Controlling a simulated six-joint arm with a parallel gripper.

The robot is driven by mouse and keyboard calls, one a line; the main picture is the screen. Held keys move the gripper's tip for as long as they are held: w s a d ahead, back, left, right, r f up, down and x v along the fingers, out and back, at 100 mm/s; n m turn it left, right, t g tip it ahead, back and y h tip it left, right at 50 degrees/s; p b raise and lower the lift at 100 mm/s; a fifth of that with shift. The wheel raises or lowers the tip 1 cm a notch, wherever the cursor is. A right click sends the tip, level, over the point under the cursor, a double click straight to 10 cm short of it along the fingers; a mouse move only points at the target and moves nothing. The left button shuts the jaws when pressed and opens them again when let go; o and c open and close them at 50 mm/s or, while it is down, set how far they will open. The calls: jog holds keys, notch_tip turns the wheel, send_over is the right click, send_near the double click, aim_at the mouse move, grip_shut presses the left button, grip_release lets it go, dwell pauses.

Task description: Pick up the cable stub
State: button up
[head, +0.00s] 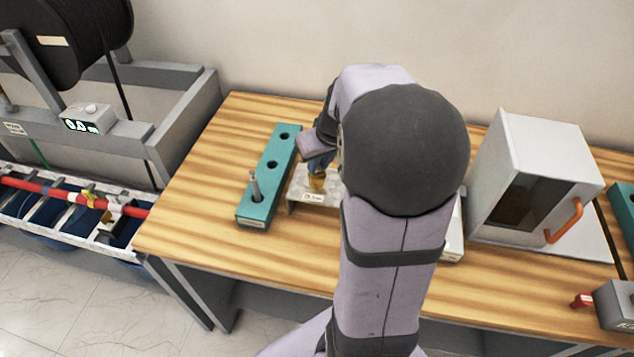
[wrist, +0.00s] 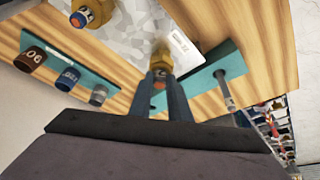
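A brass-coloured cylindrical piece (head: 317,179) stands at the label stand in the head view, right under my gripper (head: 320,163). In the wrist view this brass piece (wrist: 162,52), with a numbered grey part and an orange centre, shows between the tips of my two blue-grey fingers (wrist: 166,85). The fingers lie close on either side of it. I cannot tell whether they press on it. A slim grey rod (head: 254,185) stands upright in the front hole of the teal block (head: 280,150). No piece is plainly marked as the cable stub.
The pale label stand (head: 300,192) sits right of the teal block. A second brass piece (wrist: 90,12) and a teal rack (wrist: 105,72) with brown, blue and grey numbered pieces show in the wrist view. A white box (head: 530,170) stands right; the wooden table (head: 190,190) is bare at left.

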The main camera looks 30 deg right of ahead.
grip_shut()
jog(key=shift+r, duration=0.15)
